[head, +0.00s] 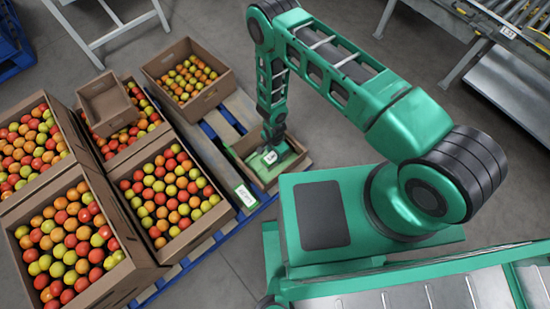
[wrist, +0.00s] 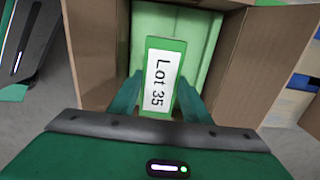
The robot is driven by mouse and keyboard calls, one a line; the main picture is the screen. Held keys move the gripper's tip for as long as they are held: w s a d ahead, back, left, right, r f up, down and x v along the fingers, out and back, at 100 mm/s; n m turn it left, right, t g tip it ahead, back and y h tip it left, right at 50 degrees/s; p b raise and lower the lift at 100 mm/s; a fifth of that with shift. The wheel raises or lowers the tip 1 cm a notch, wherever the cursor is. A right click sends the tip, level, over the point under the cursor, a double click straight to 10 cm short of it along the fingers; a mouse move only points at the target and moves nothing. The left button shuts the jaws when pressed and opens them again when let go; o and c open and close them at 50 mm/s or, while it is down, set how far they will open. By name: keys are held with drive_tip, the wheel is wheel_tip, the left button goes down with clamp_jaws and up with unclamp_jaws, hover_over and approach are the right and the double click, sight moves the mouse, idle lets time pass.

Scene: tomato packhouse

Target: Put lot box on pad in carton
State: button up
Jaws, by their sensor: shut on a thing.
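The lot box (wrist: 160,75) is green with a white label reading "Lot 35". My gripper (wrist: 157,97) is shut on it, with one green finger on each side. In the head view the lot box (head: 270,157) shows as a small white label below my gripper (head: 271,144). The brown carton (wrist: 240,65) is open around it, and it also shows in the head view (head: 291,173). The light green pad (wrist: 198,40) lies inside the carton under the lot box. Whether the box touches the pad I cannot tell; its lower side is hidden.
Several cartons of tomatoes (head: 170,200) stand left of the carton, with a small empty carton (head: 107,103) on top of one. A blue-edged pallet (head: 212,135) is beneath. Conveyors (head: 500,40) stand at upper right.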

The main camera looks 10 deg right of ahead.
sight(274, 158)
drive_tip(key=shift+f, duration=2.25)
drive_tip(key=o, duration=1.2)
wheel_tip(274, 158, up, 12)
drive_tip(key=shift+r, duration=0.1)
